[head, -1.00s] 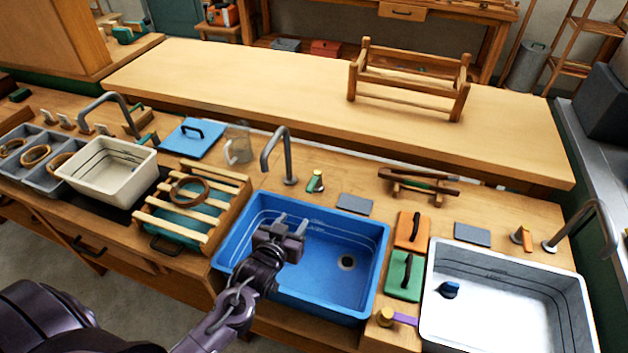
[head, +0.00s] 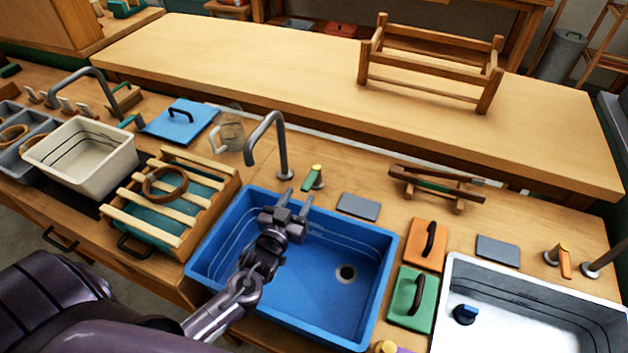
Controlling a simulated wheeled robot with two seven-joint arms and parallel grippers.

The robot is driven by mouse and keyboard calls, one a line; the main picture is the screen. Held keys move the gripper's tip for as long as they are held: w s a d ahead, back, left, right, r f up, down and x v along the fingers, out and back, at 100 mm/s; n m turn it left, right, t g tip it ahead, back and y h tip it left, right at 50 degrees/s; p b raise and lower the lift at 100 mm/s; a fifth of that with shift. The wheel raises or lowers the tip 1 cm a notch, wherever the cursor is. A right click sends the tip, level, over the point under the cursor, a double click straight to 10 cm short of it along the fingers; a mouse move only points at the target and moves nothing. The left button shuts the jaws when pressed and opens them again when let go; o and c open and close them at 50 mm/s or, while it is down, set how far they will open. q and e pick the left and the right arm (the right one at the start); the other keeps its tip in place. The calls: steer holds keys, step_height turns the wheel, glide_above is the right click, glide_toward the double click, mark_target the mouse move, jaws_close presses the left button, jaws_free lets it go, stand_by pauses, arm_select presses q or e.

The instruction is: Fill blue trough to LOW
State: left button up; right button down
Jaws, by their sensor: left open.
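The blue trough (head: 330,322) is set in the bench at the centre, with lines marked on its inner walls. Its drain (head: 346,273) shows as an uncovered dark hole, and I see no water in the trough. A grey faucet (head: 268,140) curves over its back left edge. A tap lever with a green handle and yellow top (head: 312,178) stands right of the faucet. My left gripper (head: 296,198) is open and empty, over the trough's back left part, its fingers pointing toward the lever and apart from it. My right gripper is not in view.
Orange (head: 427,243) and green (head: 413,300) handled boards lie between the troughs. A slatted wooden rack (head: 170,205) stands left. A clear jug (head: 230,135) stands behind it.

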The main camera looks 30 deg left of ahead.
mark_target(310, 178)
arm_select(q)
steer(key=w, duration=0.8)
steer(key=shift+w+a+f+p, duration=0.15)
steer(key=shift+a+f+p, duration=0.1)
steer(key=shift+f+p, duration=0.05)
jaws_close()
